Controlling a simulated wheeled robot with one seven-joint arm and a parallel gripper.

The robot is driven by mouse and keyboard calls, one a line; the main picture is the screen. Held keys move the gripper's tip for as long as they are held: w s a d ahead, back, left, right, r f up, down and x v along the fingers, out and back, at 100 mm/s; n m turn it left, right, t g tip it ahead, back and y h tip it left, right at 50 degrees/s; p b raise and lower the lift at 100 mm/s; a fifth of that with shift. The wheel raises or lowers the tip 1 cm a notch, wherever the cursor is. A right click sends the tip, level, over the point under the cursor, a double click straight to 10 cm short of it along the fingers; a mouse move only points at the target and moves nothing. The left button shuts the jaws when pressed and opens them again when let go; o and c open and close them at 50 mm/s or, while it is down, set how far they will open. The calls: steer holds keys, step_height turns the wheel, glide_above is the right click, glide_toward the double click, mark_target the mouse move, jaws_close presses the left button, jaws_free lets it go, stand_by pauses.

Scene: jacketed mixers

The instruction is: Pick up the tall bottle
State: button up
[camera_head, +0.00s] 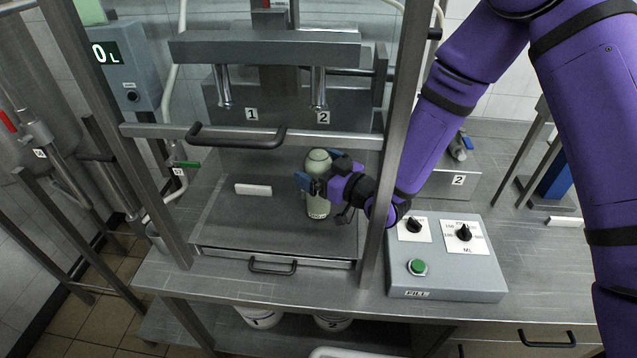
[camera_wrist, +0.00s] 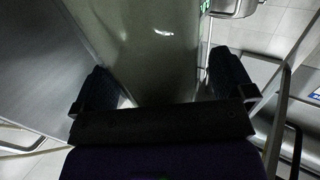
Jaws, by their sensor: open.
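The tall bottle (camera_head: 319,172) is pale green and stands upright on the metal tray under the filling nozzle marked 2. In the wrist view the bottle (camera_wrist: 155,50) fills the middle, between the two dark fingers. My gripper (camera_head: 312,184) reaches in from the right at the bottle's mid-height, and its fingers sit around the bottle. In the wrist view my gripper (camera_wrist: 165,90) is open, with a finger on each side of the bottle and a narrow gap visible at each side. Part of the bottle is hidden behind the gripper.
A frame post (camera_head: 398,120) stands close to my forearm. A raised guard with a black handle (camera_head: 237,137) spans the station above the tray (camera_head: 230,225). A white block (camera_head: 253,190) lies left of the bottle. A control box (camera_head: 445,270) with knobs and a green button is at right.

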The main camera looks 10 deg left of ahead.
steer(key=c, duration=1.6)
steer(key=shift+c, duration=0.2)
steer(key=shift+r, duration=0.1)
